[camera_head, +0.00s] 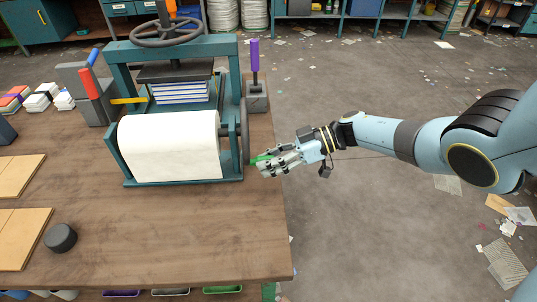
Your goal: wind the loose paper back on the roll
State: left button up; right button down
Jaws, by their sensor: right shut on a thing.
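The roll of white paper (168,146) sits in a teal stand (120,160) on the wooden table, with a smooth sheet of paper facing me. A dark wheel (244,130) is at the right end of the roll's axle. My right gripper (258,164) is at the right edge of the table beside the wheel. It is shut on a small green handle (259,159) at the wheel. The fingers partly hide the handle. I cannot tell where the paper's loose end lies. My left gripper is not in view.
A teal press (116,72) with a handwheel and stacked books stands behind the roll. A purple-handled tool (254,62) stands in a block at the right. A black cylinder (60,238) and flat boards (22,236) lie at the left. The table front is clear.

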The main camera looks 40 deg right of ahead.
jog(key=shift+s+a+r+m+g+y+p, duration=0.15)
jog(key=shift+s+r+m+g+y+p, duration=0.15)
jog(key=shift+r+m+g+y, duration=0.25)
jog(key=shift+f, duration=0.1)
jog(key=c, duration=1.1)
grip_release()
jog(key=shift+o, duration=0.2)
jog(key=v, duration=1.2)
jog(key=shift+s+a, duration=0.15)
